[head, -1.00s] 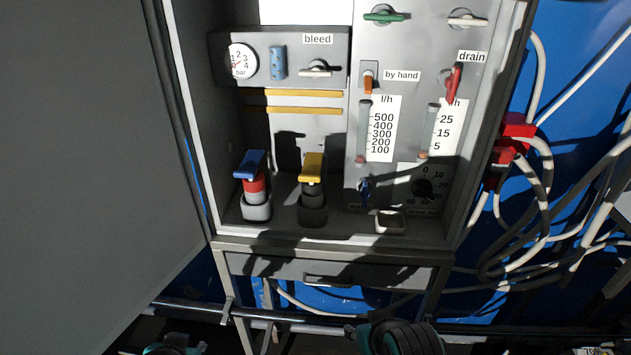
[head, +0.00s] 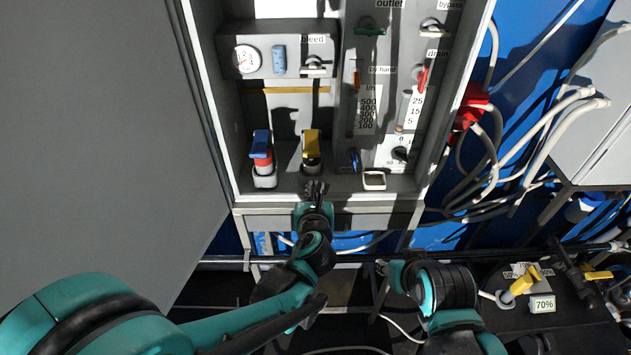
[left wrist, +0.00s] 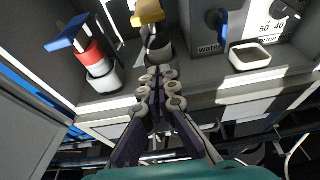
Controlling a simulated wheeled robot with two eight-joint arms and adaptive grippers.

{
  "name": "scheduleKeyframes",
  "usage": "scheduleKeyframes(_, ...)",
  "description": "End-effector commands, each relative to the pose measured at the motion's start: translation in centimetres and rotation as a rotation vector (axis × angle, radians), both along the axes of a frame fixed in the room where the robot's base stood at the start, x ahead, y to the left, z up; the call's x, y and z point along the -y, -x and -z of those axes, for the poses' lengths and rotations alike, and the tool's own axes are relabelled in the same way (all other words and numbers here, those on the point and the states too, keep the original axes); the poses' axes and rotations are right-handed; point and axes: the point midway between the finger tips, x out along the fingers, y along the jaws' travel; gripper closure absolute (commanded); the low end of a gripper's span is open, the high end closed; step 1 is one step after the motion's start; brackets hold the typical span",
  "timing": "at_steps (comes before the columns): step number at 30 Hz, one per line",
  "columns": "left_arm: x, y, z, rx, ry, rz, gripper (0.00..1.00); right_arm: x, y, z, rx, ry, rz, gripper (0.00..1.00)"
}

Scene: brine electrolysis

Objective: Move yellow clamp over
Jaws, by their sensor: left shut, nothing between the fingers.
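A yellow-topped clamp (head: 311,143) with a dark body stands upright in a dark holder on the cabinet floor. In the left wrist view its yellow top (left wrist: 148,12) is cut by the upper edge. My left gripper (head: 316,187) is just in front of and below the clamp's holder at the cabinet's front edge. In the left wrist view its fingertips (left wrist: 160,82) are together and empty, apart from the clamp. My right arm shows at lower right; the small end (head: 383,268) of its gripper is too unclear to read.
A blue-topped clamp (head: 262,150) with a red body stands left of the yellow one. A small white-rimmed tray (head: 374,181) sits to the right. Dials and valves line the back panel. Another yellow item (head: 520,284) lies by a 70% label at lower right.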

Motion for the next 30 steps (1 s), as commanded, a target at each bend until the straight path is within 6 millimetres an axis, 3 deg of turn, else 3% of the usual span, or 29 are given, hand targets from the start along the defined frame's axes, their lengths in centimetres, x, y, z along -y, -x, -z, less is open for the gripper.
scheduleKeyframes(11,-0.1,-7.6,2.7,0.0,0.003,-0.003,1.0,0.0,0.0,0.1,0.0,0.0,0.0,0.6)
scheduleKeyframes(13,0.0,-7.3,0.8,0.0,0.003,-0.001,1.0,0.0,0.0,-0.7,0.0,0.0,0.0,0.6)
scheduleKeyframes(18,-0.1,-7.2,-1.0,-0.001,0.003,-0.002,1.0,0.0,0.0,-1.3,0.0,0.0,0.0,0.6)
scheduleKeyframes(30,0.0,-7.2,-1.5,-0.001,0.003,-0.002,1.0,0.0,0.0,-1.3,0.0,0.0,0.0,0.6)
